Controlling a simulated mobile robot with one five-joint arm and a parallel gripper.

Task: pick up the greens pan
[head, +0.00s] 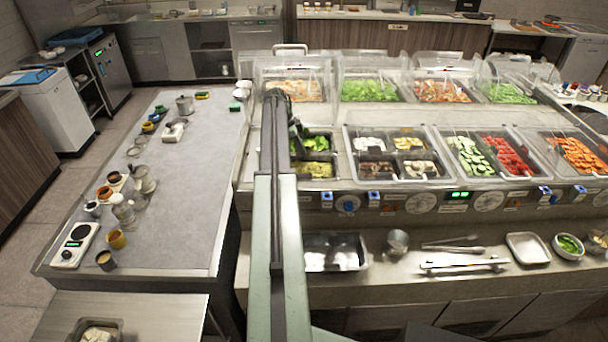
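Several pans of green food sit in the counter, and I cannot tell for sure which one is the greens pan. Another pan of leafy greens (508,93) is at the back right. A smaller pan of green pieces (316,144) is in the front row, just right of my arm. My arm reaches forward from the bottom. My dark gripper (297,133) seems to hang at the left edge of this smaller pan; its fingers are too small to make out.
Clear guards (440,68) stand over the back row. Pans of cucumber (475,156), red pieces (507,154) and orange pieces (581,155) are to the right. A grey table (185,190) is left.

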